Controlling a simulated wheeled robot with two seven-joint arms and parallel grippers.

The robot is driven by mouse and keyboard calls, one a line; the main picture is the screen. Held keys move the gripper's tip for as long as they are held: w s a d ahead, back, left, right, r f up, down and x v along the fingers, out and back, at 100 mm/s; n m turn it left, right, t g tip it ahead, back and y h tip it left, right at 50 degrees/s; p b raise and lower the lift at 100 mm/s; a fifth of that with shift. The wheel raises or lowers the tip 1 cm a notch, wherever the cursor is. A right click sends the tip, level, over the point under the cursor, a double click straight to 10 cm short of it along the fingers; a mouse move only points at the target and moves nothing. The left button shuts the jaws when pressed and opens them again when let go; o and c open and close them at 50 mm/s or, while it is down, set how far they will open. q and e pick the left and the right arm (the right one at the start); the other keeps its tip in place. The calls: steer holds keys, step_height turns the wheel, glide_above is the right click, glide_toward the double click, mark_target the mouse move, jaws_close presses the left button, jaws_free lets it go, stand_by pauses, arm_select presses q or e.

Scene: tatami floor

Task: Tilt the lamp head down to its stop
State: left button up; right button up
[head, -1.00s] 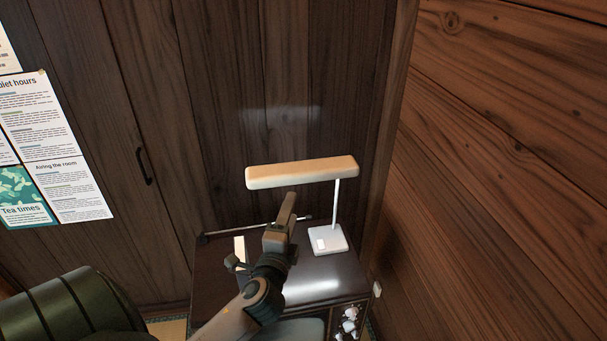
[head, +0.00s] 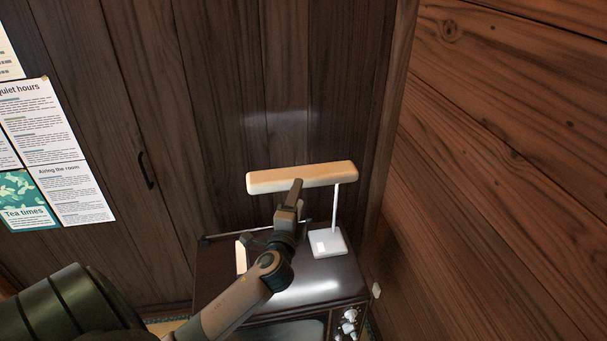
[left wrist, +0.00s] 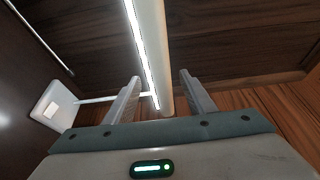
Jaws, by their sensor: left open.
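The lamp has a long cream head (head: 265,182) on a thin white post (head: 335,210), with a square white base (head: 328,242) on the dark cabinet. My left gripper (head: 295,190) is in front of the lamp head, overlapping its lower edge near the middle. In the left wrist view the gripper (left wrist: 158,95) is open, and the lamp head (left wrist: 150,40) with its lit strip runs between the two fingers. I cannot tell whether either finger touches it. The base (left wrist: 56,105) shows at the left there. My right gripper is not in view.
The dark cabinet (head: 215,268) carries a pale card (head: 241,256) and a thin rod; knobs (head: 349,322) are on its front. A wooden wall (head: 500,170) stands close on the right, dark panels behind. Posters (head: 75,190) hang at the left.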

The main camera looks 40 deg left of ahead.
mark_target(304, 178)
arm_select(q)
steer(key=p+x, duration=0.2)
steer(key=x, duration=0.7)
steer(key=shift+w, duration=0.15)
steer(key=shift+a, duration=0.1)
jaws_close()
